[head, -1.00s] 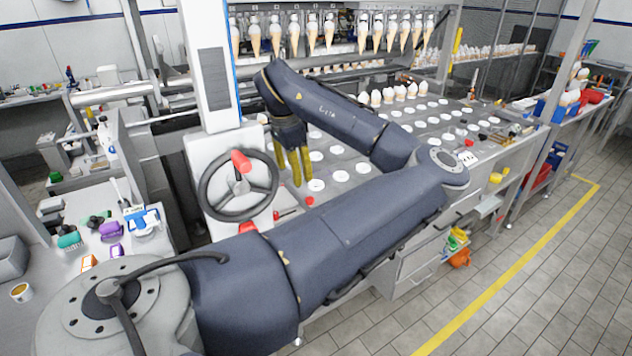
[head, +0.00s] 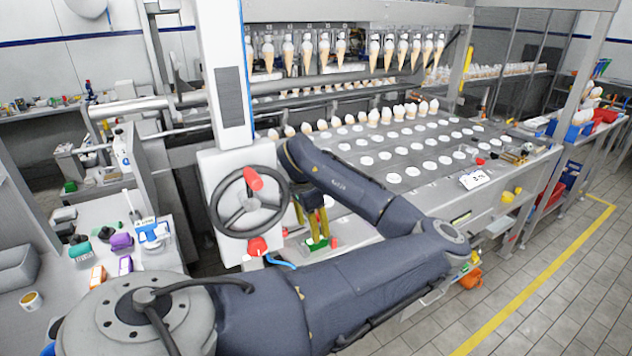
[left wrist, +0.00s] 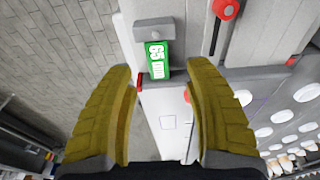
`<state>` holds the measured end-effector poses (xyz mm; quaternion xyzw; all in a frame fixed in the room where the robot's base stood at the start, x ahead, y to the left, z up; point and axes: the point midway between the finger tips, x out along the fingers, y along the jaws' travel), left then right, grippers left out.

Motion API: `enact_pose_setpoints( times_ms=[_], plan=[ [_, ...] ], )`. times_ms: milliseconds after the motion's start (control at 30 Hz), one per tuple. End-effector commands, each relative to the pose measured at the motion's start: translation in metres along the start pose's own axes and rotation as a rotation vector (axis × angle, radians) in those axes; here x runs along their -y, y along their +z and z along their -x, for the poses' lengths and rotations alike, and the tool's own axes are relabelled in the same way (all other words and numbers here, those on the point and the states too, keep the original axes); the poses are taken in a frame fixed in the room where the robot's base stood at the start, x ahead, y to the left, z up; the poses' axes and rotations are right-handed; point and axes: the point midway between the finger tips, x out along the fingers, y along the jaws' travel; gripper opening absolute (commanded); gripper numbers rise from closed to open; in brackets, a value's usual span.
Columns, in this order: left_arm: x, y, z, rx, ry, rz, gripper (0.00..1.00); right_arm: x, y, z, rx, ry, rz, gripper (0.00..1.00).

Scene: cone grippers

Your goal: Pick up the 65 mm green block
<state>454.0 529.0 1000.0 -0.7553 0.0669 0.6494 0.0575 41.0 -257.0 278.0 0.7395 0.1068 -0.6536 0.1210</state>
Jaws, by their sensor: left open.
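The green block (head: 317,243) sits at the front left of the machine, near the handwheel, just below my left gripper (head: 312,229) in the head view. In the left wrist view, the green block (left wrist: 156,60) shows a white "65 mm" label. It lies ahead of the gap between the yellow fingers of my left gripper (left wrist: 160,78). The fingers are open and apart, with nothing between them. The head view is too small to tell whether the fingertips touch the block. My right gripper is not in view.
A handwheel (head: 249,203) with a red knob stands close left of my left gripper. A red piece (left wrist: 227,9) is near the block. The machine's conveyor of white discs (head: 393,178) lies behind my arm. Cones (head: 390,50) hang at the back.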

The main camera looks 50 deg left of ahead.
Motion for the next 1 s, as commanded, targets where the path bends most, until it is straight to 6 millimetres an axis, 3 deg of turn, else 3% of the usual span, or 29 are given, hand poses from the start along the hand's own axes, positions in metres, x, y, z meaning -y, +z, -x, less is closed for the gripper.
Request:
enact_pose_setpoints(
  times_ms=[167,600,933,1000],
  plan=[
    [-0.001,0.0,-0.007,0.002,0.001,-0.001,0.53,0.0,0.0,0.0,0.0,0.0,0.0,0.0],
    [-0.003,-0.001,-0.052,0.002,0.0,-0.003,0.53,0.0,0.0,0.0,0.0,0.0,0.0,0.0],
    [-0.003,-0.001,-0.055,0.002,0.0,-0.002,0.55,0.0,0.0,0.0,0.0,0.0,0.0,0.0],
    [-0.003,-0.001,-0.055,0.002,0.0,-0.002,0.47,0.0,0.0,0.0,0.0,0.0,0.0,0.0]
  ],
)
